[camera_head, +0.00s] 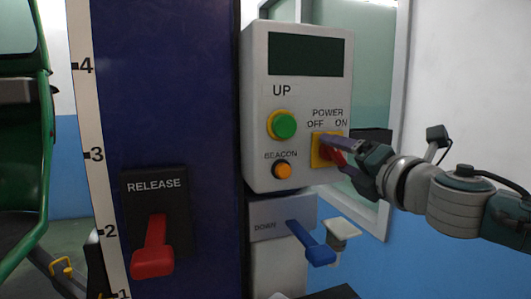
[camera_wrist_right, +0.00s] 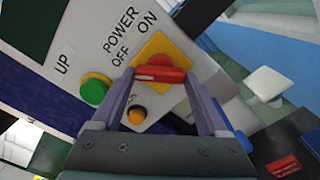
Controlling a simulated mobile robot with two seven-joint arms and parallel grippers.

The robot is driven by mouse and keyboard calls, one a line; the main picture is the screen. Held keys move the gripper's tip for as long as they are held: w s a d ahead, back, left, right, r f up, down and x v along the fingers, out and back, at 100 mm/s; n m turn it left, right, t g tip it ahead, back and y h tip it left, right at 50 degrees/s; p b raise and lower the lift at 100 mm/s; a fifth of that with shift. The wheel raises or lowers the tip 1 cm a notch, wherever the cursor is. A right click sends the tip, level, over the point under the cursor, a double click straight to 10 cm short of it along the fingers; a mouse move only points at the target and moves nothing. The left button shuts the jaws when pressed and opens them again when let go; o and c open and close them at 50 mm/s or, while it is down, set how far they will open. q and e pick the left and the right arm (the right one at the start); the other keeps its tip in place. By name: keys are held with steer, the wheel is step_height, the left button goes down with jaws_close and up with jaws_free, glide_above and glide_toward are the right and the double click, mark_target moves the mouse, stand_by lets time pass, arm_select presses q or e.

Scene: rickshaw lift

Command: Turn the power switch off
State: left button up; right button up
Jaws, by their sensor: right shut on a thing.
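The power switch is a red knob (camera_head: 336,157) on a yellow square plate (camera_head: 318,158), under the labels POWER, OFF and ON on the grey control box (camera_head: 260,100). My right gripper (camera_head: 331,149) reaches in from the right, its fingers at the knob. In the right wrist view the red knob (camera_wrist_right: 158,74) lies across between the two fingertips of my right gripper (camera_wrist_right: 161,76), which is shut on it. The fingers partly cover the knob in the head view, and I cannot tell which label it points to. My left gripper is not in view.
A green UP button (camera_head: 285,125) and an orange BEACON button (camera_head: 282,170) sit left of the switch. Below are a blue DOWN lever (camera_head: 312,243) and a red RELEASE lever (camera_head: 153,250). A dark blue column (camera_head: 170,90) stands left; a window frame is behind.

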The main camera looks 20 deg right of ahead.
steer(key=shift+n, duration=0.4)
steer(key=o, duration=1.2)
steer(key=shift+o, duration=0.2)
steer(key=s+b, duration=0.1)
steer(key=s, duration=0.9)
